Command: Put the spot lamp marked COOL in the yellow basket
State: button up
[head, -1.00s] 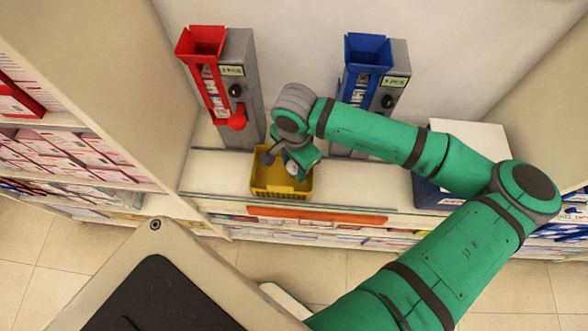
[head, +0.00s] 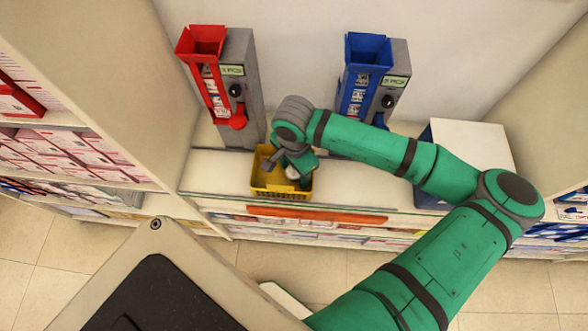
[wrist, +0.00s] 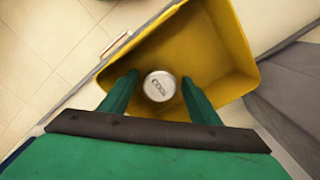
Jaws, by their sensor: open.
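The round, pale spot lamp (wrist: 159,86) shows the word COOL on its face in the wrist view. It lies between the two fingers of my gripper (wrist: 158,88), with a visible gap on each side. My gripper is open. The lamp appears inside the yellow basket (wrist: 225,35), near one wall; its lower part and contact with the floor are hidden. In the head view, the basket (head: 265,160) stands on the pale counter, with my gripper (head: 298,174) over it and a small white part of the lamp (head: 292,173) showing there.
A red-chute dispenser (head: 245,95) stands behind the basket, and a blue-chute dispenser (head: 395,90) stands further right. A white-topped box (head: 475,145) is at the counter's right. Shelves of boxes (head: 65,155) flank the left. The counter left of the basket is clear.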

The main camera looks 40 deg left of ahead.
aim_at(294, 171)
jog(key=shift+r, duration=0.1)
notch_tip(294, 171, up, 12)
dwell(0.5)
dwell(0.5)
